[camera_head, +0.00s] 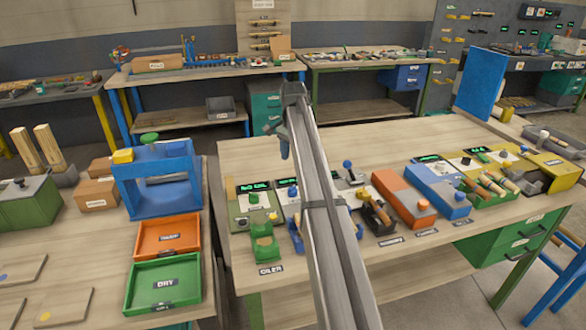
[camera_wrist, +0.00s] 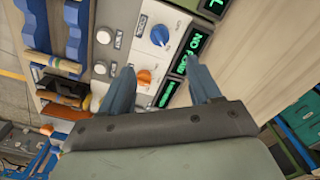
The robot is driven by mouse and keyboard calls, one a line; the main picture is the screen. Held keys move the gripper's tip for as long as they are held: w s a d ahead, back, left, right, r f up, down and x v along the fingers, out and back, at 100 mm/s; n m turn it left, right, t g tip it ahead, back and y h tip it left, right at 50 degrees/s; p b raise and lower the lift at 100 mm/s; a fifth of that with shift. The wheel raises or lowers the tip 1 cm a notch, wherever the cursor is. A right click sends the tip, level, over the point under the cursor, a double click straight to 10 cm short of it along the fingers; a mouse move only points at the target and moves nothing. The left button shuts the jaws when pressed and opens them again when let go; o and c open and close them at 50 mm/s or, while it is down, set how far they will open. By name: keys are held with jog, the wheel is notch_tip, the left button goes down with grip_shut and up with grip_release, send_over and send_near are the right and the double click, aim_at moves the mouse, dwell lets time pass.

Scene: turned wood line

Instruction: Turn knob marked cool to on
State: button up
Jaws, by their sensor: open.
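In the wrist view a pale panel carries a round blue knob (camera_wrist: 160,35) and an orange knob (camera_wrist: 144,77). A green-lit display (camera_wrist: 195,42) stands beside the blue knob; its text starts with "NO" and the rest is hard to read. The small labels by the knobs are too small to read, so I cannot tell which knob is marked cool. My gripper (camera_wrist: 158,68) is open and empty, its two fingers apart over the panel. The orange knob shows between the fingers, the blue knob beyond their tips. In the head view my gripper (camera_head: 284,146) hangs above the bench.
A second green display (camera_wrist: 167,93) sits by the orange knob. In the head view, a green holder (camera_head: 264,245), an orange box (camera_head: 402,194) and a blue box (camera_head: 438,187) stand along the bench. Bare wood (camera_head: 400,140) lies behind them.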

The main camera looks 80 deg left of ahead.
jog(key=shift+r, duration=0.9)
